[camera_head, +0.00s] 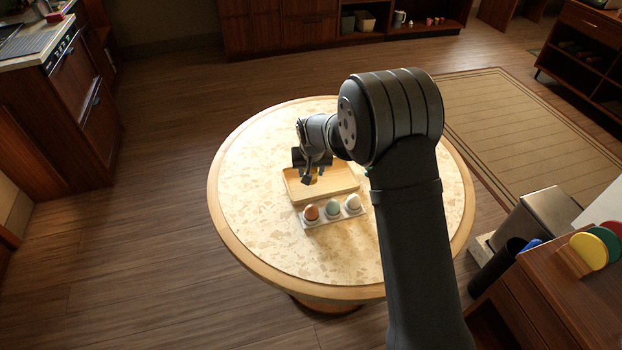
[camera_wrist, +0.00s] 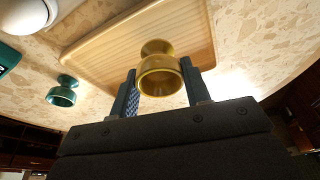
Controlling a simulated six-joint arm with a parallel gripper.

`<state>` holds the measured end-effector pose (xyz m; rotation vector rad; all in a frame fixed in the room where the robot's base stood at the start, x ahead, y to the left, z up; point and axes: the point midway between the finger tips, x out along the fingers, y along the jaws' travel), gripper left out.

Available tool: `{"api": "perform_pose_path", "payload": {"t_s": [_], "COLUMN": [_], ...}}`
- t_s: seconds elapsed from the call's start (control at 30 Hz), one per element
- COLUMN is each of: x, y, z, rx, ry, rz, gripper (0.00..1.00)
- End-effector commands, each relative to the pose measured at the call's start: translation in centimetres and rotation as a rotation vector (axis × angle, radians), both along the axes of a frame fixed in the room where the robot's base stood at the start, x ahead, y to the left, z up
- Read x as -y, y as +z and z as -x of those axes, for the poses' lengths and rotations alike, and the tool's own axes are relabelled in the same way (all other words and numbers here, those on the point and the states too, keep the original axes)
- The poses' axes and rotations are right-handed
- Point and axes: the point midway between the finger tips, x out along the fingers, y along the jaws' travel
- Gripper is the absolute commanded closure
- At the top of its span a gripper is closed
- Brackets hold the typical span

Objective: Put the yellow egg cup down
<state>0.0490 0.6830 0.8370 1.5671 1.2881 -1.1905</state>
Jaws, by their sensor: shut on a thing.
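My gripper (camera_head: 311,176) is shut on the yellow egg cup (camera_wrist: 158,76). The cup sits between the two fingers in the wrist view, its bowl toward the camera and its foot against the wooden tray behind. In the head view only a bit of yellow (camera_head: 313,180) shows below the fingers, over the left part of the light wooden tray (camera_head: 345,190). The tray also shows in the wrist view (camera_wrist: 110,48). I cannot tell whether the cup touches the tray.
A white holder (camera_head: 333,220) with a brown egg (camera_head: 311,212), a green egg (camera_head: 332,207) and a white egg (camera_head: 352,202) stands before the tray. A dark green egg cup (camera_wrist: 62,92) stands on the round table (camera_head: 240,190). The table's left side is clear.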

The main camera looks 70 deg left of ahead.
Motion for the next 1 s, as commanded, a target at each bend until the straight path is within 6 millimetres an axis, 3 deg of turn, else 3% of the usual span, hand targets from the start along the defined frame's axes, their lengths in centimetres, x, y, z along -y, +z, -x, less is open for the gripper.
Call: {"api": "perform_pose_path", "payload": {"t_s": [0.33, 0.7, 0.73, 0.8, 0.83, 1.0], "x": [0.0, 0.0, 0.0, 0.0, 0.0, 0.0], "y": [-3.9, -4.3, -4.3, -4.3, -4.3, -4.3], "z": [0.1, 0.1, 0.1, 0.1, 0.1, 0.1], "rx": [-0.001, -0.001, -0.001, -0.001, -0.001, -0.001], "ry": [0.0, 0.0, 0.0, 0.0, 0.0, 0.0], "rz": [0.001, 0.0, 0.0, 0.0, 0.0, 0.0], "gripper": [0.8, 0.8, 0.53, 0.39, 0.35, 0.35]}}
